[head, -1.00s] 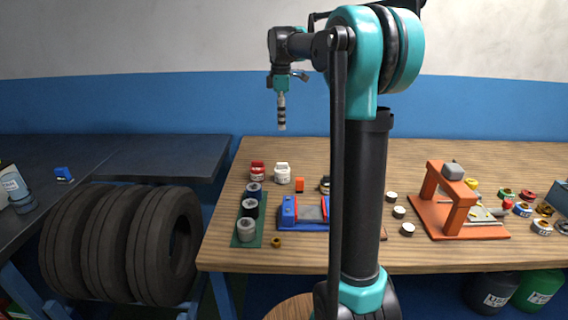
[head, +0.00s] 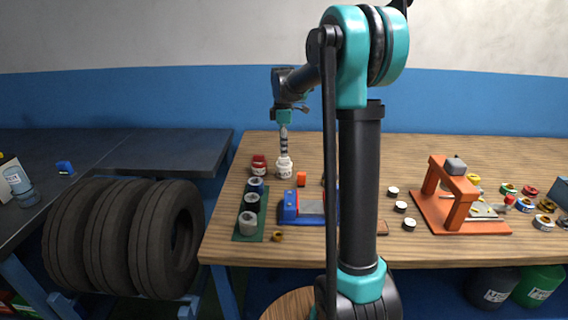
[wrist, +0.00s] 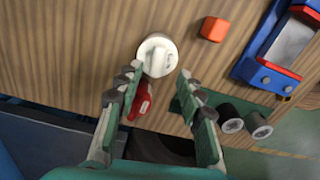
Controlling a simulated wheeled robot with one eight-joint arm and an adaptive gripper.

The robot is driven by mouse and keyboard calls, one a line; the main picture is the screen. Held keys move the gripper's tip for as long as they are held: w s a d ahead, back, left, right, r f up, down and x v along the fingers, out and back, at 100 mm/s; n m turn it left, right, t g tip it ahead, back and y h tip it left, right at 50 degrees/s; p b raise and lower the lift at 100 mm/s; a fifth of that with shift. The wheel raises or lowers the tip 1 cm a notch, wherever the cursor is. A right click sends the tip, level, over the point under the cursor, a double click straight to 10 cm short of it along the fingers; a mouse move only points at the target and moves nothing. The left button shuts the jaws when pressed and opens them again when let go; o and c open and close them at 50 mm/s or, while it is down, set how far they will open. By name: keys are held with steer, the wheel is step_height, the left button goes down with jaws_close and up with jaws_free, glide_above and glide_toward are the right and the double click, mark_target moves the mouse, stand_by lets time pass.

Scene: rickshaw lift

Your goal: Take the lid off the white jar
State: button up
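The white jar (head: 284,170) with its white lid stands upright on the wooden table, near its left back part. In the wrist view the jar (wrist: 157,55) is seen from above, with a raised grip bar across its lid. My gripper (head: 284,152) points down just over the jar. In the wrist view my gripper (wrist: 160,76) is open, with the two green fingers apart and nothing held between them. The jar lies just past the fingertips. The head view does not show clearly whether a fingertip touches the lid.
A red jar (head: 259,162) stands close on the left. An orange block (head: 302,179) is to the right. Grey and dark cylinders stand on a green strip (head: 240,236) in front. A blue vise (head: 289,211) sits nearer the front. Table behind the jar is clear.

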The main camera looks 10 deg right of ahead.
mark_target(284, 161)
steer(key=f, duration=0.4)
steer(key=shift+w+d, duration=0.15)
steer(key=shift+w, duration=0.05)
jaws_close()
